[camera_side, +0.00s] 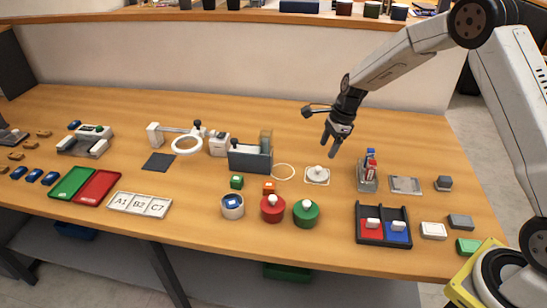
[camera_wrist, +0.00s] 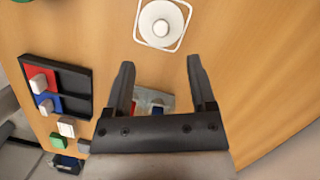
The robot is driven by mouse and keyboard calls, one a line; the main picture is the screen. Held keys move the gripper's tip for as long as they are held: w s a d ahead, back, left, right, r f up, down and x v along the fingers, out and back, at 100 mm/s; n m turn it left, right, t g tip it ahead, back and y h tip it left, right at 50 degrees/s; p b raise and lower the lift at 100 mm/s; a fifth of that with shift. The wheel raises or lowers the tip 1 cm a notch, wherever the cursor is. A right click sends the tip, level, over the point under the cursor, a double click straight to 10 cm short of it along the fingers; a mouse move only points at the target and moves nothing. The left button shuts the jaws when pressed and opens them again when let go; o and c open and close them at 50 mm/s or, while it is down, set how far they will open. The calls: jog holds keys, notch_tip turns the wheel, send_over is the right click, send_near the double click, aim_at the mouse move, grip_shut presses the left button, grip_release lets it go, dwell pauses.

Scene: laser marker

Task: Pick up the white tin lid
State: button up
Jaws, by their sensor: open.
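The white tin lid (camera_side: 318,174) lies flat on the table inside a white square outline, with its round knob up. In the wrist view the white lid (camera_wrist: 152,27) is at the top centre, ahead of the fingertips. My gripper (camera_side: 337,143) hangs above the table, above and a little right of the lid in the side view. In the wrist view my gripper (camera_wrist: 160,66) is open with nothing held between its fingers. An open white tin (camera_side: 232,211) with a blue block inside stands toward the front. A red tin (camera_side: 272,212) and a green tin (camera_side: 306,217) have knobbed lids on.
Right of the lid, a small holder (camera_side: 367,186) carries red and blue upright items. A black two-compartment tray (camera_side: 383,241) is in front, also in the wrist view (camera_wrist: 76,108). A grey block stand (camera_side: 250,160) and a flat ring (camera_side: 283,172) are left of the lid.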

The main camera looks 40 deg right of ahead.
aim_at(319, 167)
jog(key=shift+w, duration=0.15)
jog(key=shift+f, duration=0.15)
jog(key=shift+x, duration=1.25)
jog(key=shift+x, duration=2.6)
grip_shut()
